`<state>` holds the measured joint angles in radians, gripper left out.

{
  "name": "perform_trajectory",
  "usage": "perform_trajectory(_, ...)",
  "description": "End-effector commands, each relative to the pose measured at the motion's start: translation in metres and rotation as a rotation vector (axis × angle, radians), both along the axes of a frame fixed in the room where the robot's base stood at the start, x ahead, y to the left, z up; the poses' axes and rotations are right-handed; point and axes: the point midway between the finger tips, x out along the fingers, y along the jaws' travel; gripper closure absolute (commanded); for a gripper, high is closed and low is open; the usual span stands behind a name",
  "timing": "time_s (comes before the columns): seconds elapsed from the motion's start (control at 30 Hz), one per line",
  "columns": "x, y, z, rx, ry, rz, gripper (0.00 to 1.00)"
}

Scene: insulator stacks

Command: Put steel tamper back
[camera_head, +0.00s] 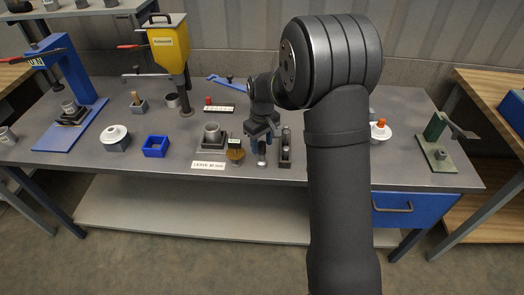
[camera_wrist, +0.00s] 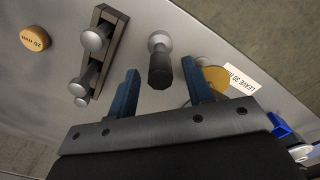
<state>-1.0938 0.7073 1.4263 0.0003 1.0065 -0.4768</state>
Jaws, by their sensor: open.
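The steel tamper (camera_wrist: 160,42), with a bright metal head and a dark handle, appears in the wrist view between and just beyond my fingertips. The handle points toward the wrist camera. My gripper (camera_wrist: 160,85) is open, with one blue finger on each side of the handle and visible gaps. In the head view, my gripper (camera_head: 262,132) is low over the table, right above the tamper's metal head (camera_head: 262,163); the handle is largely hidden there. A dark narrow rack (camera_head: 285,157) stands just to the right; it holds steel round-headed pieces in the wrist view (camera_wrist: 95,40).
A brass-coloured piece (camera_head: 235,154) stands close left of my gripper, partly behind a finger in the wrist view. A white label (camera_head: 208,165) lies at the table's front edge. A square block with a metal cup (camera_head: 212,136) and a blue tray (camera_head: 156,146) are farther left.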

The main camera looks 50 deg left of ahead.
Motion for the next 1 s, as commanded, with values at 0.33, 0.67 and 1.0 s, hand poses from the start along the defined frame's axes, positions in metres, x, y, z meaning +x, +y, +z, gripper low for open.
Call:
perform_trajectory(0.33,0.000,0.000,0.063,0.001,-0.001,0.000,0.53)
perform_trajectory(0.67,0.000,0.000,0.073,0.000,0.000,0.000,0.53)
perform_trajectory(1.0,0.000,0.000,0.059,-0.004,0.002,0.000,0.53)
